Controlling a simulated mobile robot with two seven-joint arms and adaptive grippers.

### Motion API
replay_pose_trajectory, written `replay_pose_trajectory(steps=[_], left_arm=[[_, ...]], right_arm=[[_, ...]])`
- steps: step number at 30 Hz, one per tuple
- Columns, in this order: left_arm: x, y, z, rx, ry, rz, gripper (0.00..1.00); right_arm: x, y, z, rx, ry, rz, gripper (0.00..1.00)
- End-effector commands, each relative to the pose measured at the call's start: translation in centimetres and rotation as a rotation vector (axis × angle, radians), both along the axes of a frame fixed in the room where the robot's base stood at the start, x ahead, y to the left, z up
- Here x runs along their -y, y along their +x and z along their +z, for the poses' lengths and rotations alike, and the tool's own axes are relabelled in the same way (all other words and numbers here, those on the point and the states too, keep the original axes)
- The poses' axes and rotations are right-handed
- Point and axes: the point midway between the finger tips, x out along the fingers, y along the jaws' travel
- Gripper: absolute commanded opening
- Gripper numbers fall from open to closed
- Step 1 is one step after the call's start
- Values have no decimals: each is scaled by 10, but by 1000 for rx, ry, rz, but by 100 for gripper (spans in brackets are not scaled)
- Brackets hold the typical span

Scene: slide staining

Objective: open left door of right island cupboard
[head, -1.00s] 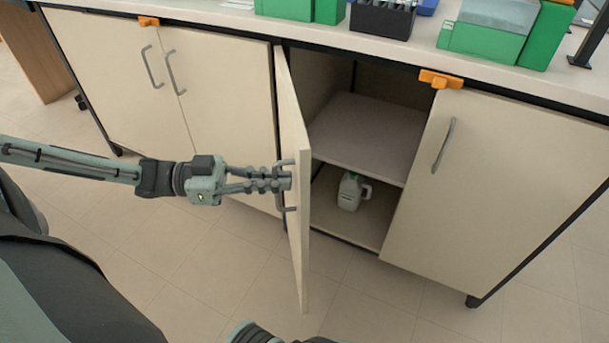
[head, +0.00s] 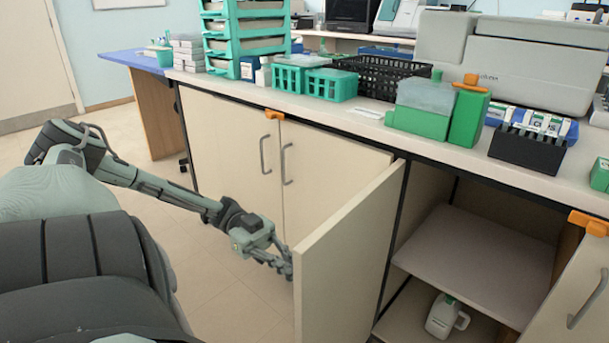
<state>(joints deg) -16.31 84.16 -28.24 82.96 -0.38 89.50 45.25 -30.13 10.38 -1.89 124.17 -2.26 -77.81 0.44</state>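The left door (head: 345,262) of the right island cupboard stands wide open, swung out toward me, its inner face turned to the right. Behind it the cupboard interior shows a shelf (head: 478,262) and a white jug with a green cap (head: 444,317) on the bottom. The right door (head: 572,310) of this cupboard is cut off by the picture edge. My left gripper (head: 284,264) is at the outer side of the open door, close to its edge. Its fingertips are partly hidden by the door, and so is the handle. My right gripper is out of view.
The left cupboard's doors (head: 226,150) are closed, with an orange latch (head: 276,114) above. The counter (head: 345,118) carries green racks (head: 304,78), a black basket (head: 378,74) and a large grey machine (head: 520,60). Floor (head: 195,245) is free at the left.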

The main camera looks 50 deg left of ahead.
Motion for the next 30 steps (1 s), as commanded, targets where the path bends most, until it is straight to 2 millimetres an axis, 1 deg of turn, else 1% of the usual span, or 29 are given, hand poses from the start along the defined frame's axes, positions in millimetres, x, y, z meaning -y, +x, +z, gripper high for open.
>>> replay_pose_trajectory(steps=[5,17,18,20,27,30], left_arm=[[-4,-2,-2,-4,2,0,0],[-4,-1,-1,-3,2,0,0],[-4,-1,-1,-3,2,1,10],[-4,-1,-1,-2,2,1,17],[-4,-1,0,-1,1,2,17],[-8,-1,0,0,1,3,17]], right_arm=[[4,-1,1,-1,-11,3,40],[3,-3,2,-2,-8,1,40],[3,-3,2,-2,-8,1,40],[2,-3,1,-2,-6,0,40],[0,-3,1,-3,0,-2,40],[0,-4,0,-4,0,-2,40]])
